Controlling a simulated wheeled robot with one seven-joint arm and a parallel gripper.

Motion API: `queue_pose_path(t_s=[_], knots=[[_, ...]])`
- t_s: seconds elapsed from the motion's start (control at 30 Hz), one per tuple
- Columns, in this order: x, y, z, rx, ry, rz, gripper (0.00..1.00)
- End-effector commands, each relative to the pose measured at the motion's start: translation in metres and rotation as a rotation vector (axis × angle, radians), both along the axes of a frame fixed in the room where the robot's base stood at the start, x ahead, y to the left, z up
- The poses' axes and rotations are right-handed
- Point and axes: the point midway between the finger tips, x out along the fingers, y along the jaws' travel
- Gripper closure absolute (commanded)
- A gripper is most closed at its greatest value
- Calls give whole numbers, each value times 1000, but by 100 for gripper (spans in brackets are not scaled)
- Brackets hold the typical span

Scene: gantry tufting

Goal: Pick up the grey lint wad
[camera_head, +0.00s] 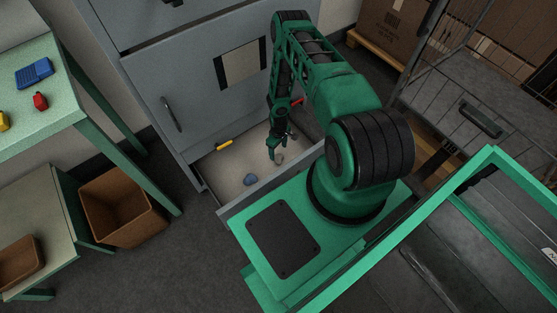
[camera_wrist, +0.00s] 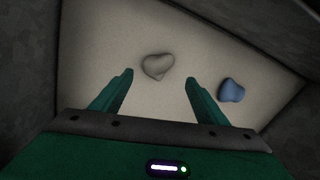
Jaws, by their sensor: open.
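The grey lint wad (camera_wrist: 158,66) lies on the pale floor of an open drawer. In the wrist view it shows between and just beyond the fingertips of my gripper (camera_wrist: 159,78), apart from both fingers. My gripper is open and empty. In the head view my gripper (camera_head: 276,157) points down into the drawer (camera_head: 236,208). The lint wad (camera_head: 279,159) shows there as a small greyish lump right by the fingertips, partly hard to make out.
A blue lump (camera_wrist: 231,90) lies right of the wad; the head view shows it too (camera_head: 250,179). Drawer walls surround my gripper. A brown bin (camera_head: 122,207) stands on the floor at left, beside a green-framed table (camera_head: 60,125).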

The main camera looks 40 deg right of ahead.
Motion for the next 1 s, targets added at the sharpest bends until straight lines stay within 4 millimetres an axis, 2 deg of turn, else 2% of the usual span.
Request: queue_pose_path(t_s=[0.13,0.47,0.73,1.0], knots=[[-1,0,-22,0,1,0,32],[0,-1,-43,1,1,-1,32],[2,-5,-77,1,1,-1,32],[2,-5,-87,0,1,1,32]])
